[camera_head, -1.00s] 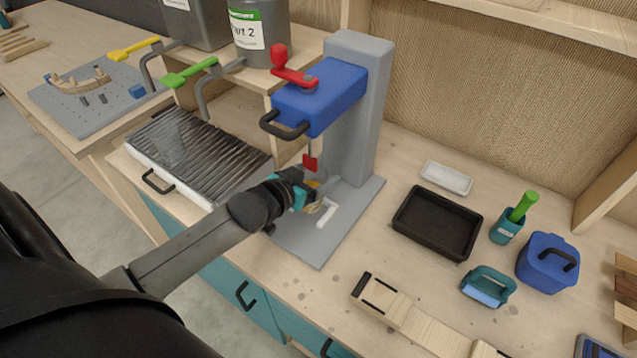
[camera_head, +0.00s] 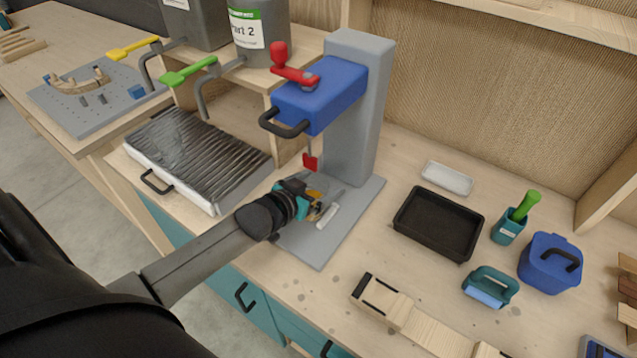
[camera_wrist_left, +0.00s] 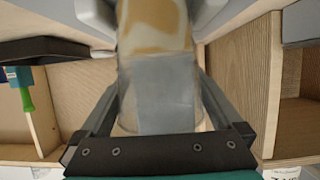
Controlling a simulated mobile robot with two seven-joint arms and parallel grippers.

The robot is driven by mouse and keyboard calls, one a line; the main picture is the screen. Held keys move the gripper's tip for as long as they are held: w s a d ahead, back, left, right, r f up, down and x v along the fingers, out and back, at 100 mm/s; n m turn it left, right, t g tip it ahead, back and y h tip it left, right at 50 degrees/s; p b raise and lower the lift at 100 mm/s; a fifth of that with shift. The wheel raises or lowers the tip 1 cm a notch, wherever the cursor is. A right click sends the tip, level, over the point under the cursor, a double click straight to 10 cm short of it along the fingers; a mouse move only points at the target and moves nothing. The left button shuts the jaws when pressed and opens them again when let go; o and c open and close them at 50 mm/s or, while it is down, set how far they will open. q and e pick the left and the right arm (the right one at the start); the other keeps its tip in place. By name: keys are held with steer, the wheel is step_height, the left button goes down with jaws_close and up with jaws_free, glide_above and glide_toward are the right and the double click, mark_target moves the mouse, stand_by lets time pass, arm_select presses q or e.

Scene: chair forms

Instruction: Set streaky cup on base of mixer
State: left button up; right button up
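The mixer has a blue head (camera_head: 322,95) on a grey column (camera_head: 360,110), with a red paddle (camera_head: 310,161) hanging below the head. Its flat grey base (camera_head: 318,252) lies on the bench, with a white piece (camera_head: 327,216) on it. My left gripper (camera_head: 318,201) is low over the base, below and just beside the paddle. The streaky cup, brown and cream, sits between its fingers in the left wrist view (camera_wrist_left: 153,28); the gripper is closed around it. In the head view the cup is mostly hidden by the gripper. I cannot tell whether it touches the base. My right gripper is not in view.
Right of the base are a black tray (camera_head: 405,222), a white dish (camera_head: 447,178), a teal holder with a green handle (camera_head: 508,228), a blue container (camera_head: 548,265) and a wooden piece (camera_head: 392,300). A ridged tray (camera_head: 215,188) stands left. Bench between base and black tray is clear.

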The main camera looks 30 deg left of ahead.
arm_select(q)
steer(key=shift+s+r, duration=0.15)
steer(key=shift+r, duration=0.05)
steer(key=d+p+v, duration=0.1)
steer(key=p+v, duration=0.1)
steer(key=v, duration=0.9)
steer(key=shift+s+a, duration=0.3)
steer(key=shift+a, duration=0.2)
steer(key=shift+r, duration=0.1)
steer(key=shift+c, duration=0.4)
